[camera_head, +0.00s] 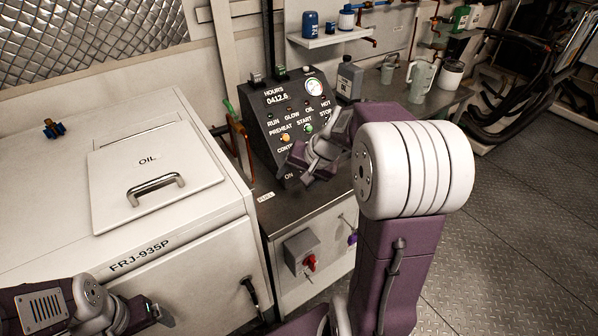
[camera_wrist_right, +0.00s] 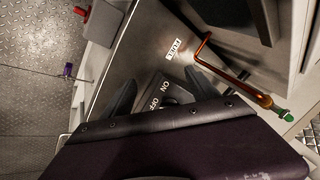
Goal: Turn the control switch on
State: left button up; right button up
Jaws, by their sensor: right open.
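The black control panel (camera_head: 262,120) stands on the counter, with a gauge, an hours readout and labelled buttons. Its lower part carries the control label, partly covered by my right gripper (camera_head: 302,166). In the right wrist view, my right gripper (camera_wrist_right: 160,92) is open, its dark fingers on either side of the ON and OFF lettering (camera_wrist_right: 160,95). The control switch lies by this lettering, mostly hidden behind the gripper body; its setting and any finger contact cannot be told. My left gripper (camera_head: 145,316) is low at the left, away from the panel; its jaws are unclear.
A white cabinet with an oil hatch (camera_head: 155,182) stands left of the panel. A grey box with a red knob (camera_head: 309,263) is on the counter's front. Orange pipework (camera_wrist_right: 240,85) runs beside the panel. Bottles and jugs (camera_head: 421,80) stand behind. Floor at right is clear.

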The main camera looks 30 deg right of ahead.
jog(key=w+d+r+m+t+b, duration=0.3)
jog(key=w+d, duration=0.1)
jog(key=d, duration=0.4)
jog(key=x, duration=0.9)
jog(key=shift+w+a+f+b, duration=0.15)
jog(key=shift+w+a+b, duration=0.05)
jog(key=shift+b, duration=0.2)
jog(key=c, duration=1.4)
pick_arm(q)
notch_tip(320, 180, down, 6)
pick_arm(e)
jog(key=shift+o, duration=0.2)
pick_arm(q)
jog(key=shift+a, duration=0.1)
pick_arm(e)
jog(key=m, duration=0.5)
jog(key=shift+s+f+m, duration=0.1)
jog(key=shift+m, duration=0.2)
pick_arm(q)
jog(key=shift+r+p, duration=0.35)
pick_arm(e)
jog(key=m, duration=0.6)
jog(key=shift+t, duration=0.3)
jog(key=shift+f, duration=0.1)
